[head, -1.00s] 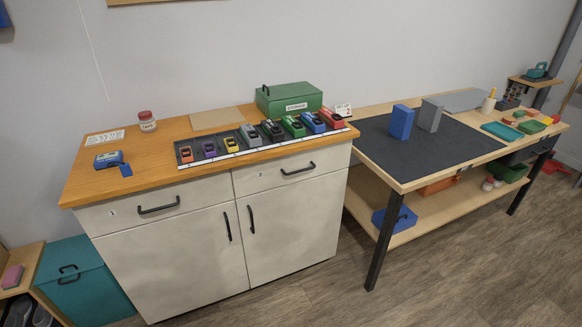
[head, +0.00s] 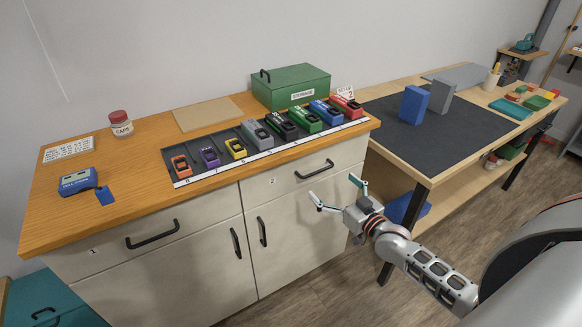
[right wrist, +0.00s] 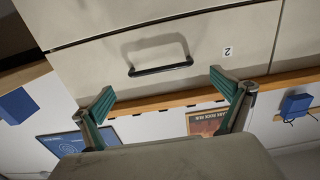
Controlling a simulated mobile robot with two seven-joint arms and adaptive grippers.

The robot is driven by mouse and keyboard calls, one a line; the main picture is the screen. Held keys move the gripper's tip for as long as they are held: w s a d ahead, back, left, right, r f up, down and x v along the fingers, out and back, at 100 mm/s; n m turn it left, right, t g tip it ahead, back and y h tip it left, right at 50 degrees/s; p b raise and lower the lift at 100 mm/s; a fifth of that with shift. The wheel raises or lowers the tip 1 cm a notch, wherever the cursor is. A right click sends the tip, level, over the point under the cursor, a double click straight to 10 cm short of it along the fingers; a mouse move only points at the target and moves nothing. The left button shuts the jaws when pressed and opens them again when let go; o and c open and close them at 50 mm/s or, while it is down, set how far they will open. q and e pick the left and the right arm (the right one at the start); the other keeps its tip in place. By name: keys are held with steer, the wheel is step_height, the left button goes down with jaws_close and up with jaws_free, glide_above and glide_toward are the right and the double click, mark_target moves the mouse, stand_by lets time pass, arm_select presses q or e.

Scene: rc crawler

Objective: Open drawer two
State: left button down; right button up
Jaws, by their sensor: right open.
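Drawer two (head: 262,194) is the pale right-hand drawer front under the wooden top, marked 2. It sits flush in the cabinet, closed. Its dark bar handle (head: 315,173) runs across the front. My right gripper (head: 338,192) is open and empty, in front of the drawer, just right of and below the handle in the head view. In the right wrist view the handle (right wrist: 160,69) lies beyond and between the open fingers (right wrist: 163,89), apart from them, with the 2 label to its right. My left gripper is not in view.
Drawer one (head: 120,247) is closed at the left, with cabinet doors (head: 290,238) below. Several toy cars stand on a dark tray (head: 213,172) on top, before a green storage box (head: 290,88). A workbench (head: 430,178) stands close on the right. The floor before the cabinet is clear.

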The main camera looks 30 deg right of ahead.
mark_target(319, 172)
steer(key=shift+w+a+r+b, duration=0.15)
steer(key=shift+w+b, duration=0.15)
steer(key=shift+w, duration=1.65)
steer(key=shift+w+a+f+b, duration=0.1)
steer(key=shift+w+b, duration=0.15)
steer(key=shift+w, duration=1.65)
steer(key=shift+r, duration=0.1)
